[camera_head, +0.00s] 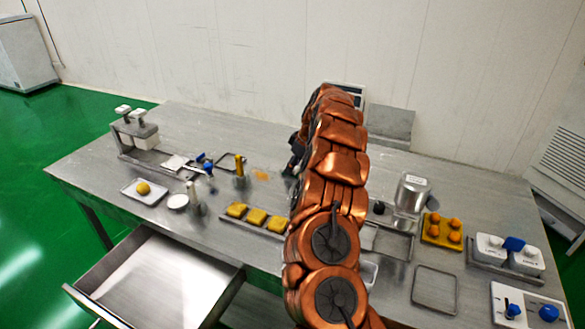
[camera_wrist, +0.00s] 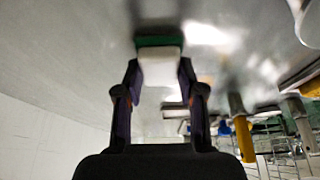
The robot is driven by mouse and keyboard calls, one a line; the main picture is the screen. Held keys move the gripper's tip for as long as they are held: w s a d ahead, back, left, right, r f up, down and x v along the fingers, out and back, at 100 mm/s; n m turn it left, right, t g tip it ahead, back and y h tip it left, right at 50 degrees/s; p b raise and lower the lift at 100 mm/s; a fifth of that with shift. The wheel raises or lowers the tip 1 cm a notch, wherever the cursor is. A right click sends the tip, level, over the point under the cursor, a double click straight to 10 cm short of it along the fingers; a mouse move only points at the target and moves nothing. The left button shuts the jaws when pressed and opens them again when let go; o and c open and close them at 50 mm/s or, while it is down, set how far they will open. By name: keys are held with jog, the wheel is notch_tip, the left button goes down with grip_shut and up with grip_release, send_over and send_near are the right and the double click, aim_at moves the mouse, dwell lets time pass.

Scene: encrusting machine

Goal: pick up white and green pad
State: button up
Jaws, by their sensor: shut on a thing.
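The white and green pad (camera_wrist: 160,68) is in the wrist view, a white block with a green layer along its far side. It sits between the two fingers of my gripper (camera_wrist: 160,78), which is shut on it. The grey table surface shows beyond the pad; I cannot tell if the pad touches it. In the head view my copper-coloured arm reaches over the middle of the table and hides the pad and most of my gripper.
The steel table (camera_head: 90,150) has an open drawer (camera_head: 155,285) at front left. Yellow blocks (camera_head: 256,216) lie left of my arm. A metal canister (camera_head: 411,193) and a yellow tray (camera_head: 429,236) of orange balls stand right.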

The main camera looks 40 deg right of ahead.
jog(key=shift+r+b, duration=0.5)
jog(key=shift+r, duration=1.1)
jog(key=shift+a+r, duration=0.1)
jog(key=shift+s+a+r+b, duration=0.25)
jog(key=shift+s+a+b, duration=0.3)
jog(key=shift+s+a, duration=1.25)
jog(key=shift+s+a+r+b, duration=0.25)
jog(key=shift+s+a+b, duration=0.4)
jog(key=shift+a, duration=2.15)
jog(key=shift+s+a+r+b, duration=0.25)
jog(key=shift+s+a+b, duration=0.2)
jog(key=shift+s+a, duration=1.4)
jog(key=shift+w+a, duration=0.45)
